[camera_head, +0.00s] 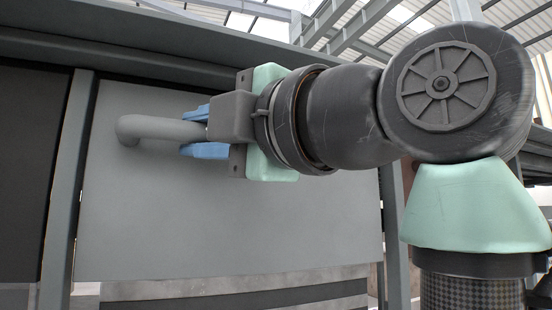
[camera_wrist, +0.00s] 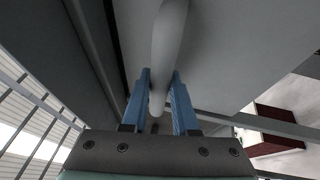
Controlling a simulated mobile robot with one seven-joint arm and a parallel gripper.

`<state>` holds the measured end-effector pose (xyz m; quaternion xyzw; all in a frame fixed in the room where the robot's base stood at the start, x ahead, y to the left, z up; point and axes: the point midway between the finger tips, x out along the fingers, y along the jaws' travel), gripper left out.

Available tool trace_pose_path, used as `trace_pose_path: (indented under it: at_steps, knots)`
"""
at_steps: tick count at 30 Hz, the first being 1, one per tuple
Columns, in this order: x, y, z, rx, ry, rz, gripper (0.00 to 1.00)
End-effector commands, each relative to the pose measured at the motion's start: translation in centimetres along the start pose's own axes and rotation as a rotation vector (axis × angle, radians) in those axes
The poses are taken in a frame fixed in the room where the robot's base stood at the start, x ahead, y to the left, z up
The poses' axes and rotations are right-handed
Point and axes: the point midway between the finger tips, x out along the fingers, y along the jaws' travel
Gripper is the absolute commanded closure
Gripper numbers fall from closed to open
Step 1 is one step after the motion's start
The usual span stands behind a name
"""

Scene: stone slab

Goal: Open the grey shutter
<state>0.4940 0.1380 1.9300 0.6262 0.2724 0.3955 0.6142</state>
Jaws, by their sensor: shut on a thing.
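The grey shutter (camera_head: 230,225) is a flat panel filling the middle of the head view, set between dark frame posts. Its grey bar handle (camera_head: 160,128) runs sideways across the upper part of the panel. My gripper (camera_head: 205,135) has its blue fingers above and below the right part of the handle and is shut on it. In the wrist view the handle (camera_wrist: 168,45) passes between the two blue fingers (camera_wrist: 158,100), and the shutter (camera_wrist: 225,50) lies behind it. The handle's right end is hidden by my gripper in the head view.
A dark frame post (camera_head: 68,190) stands left of the shutter, with a dark panel (camera_head: 30,150) beyond it. A grey beam (camera_head: 180,45) runs above. Below the shutter's lower edge, a striped strip (camera_head: 240,290) shows.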

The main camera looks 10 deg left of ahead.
Motion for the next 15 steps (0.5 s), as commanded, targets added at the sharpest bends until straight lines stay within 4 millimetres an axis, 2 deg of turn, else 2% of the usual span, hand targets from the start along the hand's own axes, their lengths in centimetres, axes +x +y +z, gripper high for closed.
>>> trace_pose_path:
  at_steps: [1,5,6,10,15]
  knots:
    - [-0.15,0.8,-0.03,-0.005,-0.003,0.021,1.0]
    - [-0.18,0.88,-0.03,-0.006,-0.003,0.023,1.0]
    - [-0.18,0.88,-0.04,-0.007,-0.003,0.022,0.66]
    - [-0.16,0.78,-0.02,-0.006,-0.003,0.02,0.43]
    - [-0.12,0.61,-0.02,-0.004,-0.002,0.016,0.43]
